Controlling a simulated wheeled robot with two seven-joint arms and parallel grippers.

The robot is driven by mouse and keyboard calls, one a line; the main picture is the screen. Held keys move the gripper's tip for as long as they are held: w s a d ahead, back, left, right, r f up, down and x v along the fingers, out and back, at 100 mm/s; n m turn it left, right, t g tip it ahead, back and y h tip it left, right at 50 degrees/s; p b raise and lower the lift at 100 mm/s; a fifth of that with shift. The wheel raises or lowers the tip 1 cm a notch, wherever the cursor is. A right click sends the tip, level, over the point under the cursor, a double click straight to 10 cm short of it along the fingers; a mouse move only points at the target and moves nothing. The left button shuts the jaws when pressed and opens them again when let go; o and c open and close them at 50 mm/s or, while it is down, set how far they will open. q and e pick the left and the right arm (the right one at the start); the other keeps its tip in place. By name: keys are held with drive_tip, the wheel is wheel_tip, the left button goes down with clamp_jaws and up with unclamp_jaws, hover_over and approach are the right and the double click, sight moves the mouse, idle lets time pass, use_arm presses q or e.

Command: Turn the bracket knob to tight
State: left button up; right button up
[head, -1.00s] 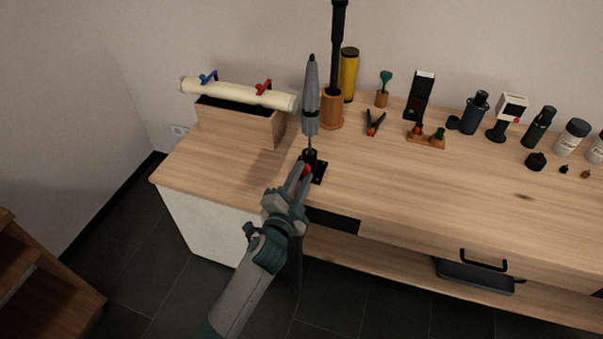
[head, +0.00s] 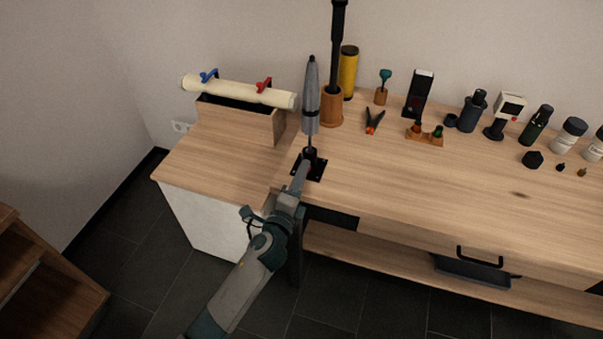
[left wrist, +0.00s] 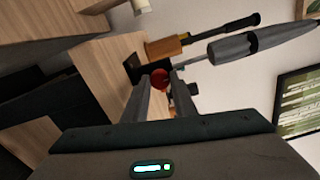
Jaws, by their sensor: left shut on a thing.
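The bracket (head: 316,172) is a black plate with a short socket at the table's front edge. A grey closed umbrella-like tool (head: 311,98) stands upright in it. The red bracket knob (left wrist: 159,79) shows between my fingers in the left wrist view; in the head view it is mostly hidden behind the gripper. My left gripper (head: 305,168) reaches the bracket from the front and is shut on the knob; its fingertips also show in the left wrist view (left wrist: 160,88). My right gripper is not in view.
A wooden box (head: 240,117) with a cream roll (head: 238,91) stands at the left. A wooden cup (head: 332,106) with a black pole and a yellow cylinder (head: 348,72) stand behind. Pliers (head: 373,121) lie to the right. The table's middle front is clear.

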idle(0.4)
use_arm(q)
drive_tip(key=o, duration=1)
drive_tip(key=shift+o, duration=0.2)
drive_tip(key=shift+s+f, duration=0.1)
drive_tip(key=shift+f, duration=0.05)
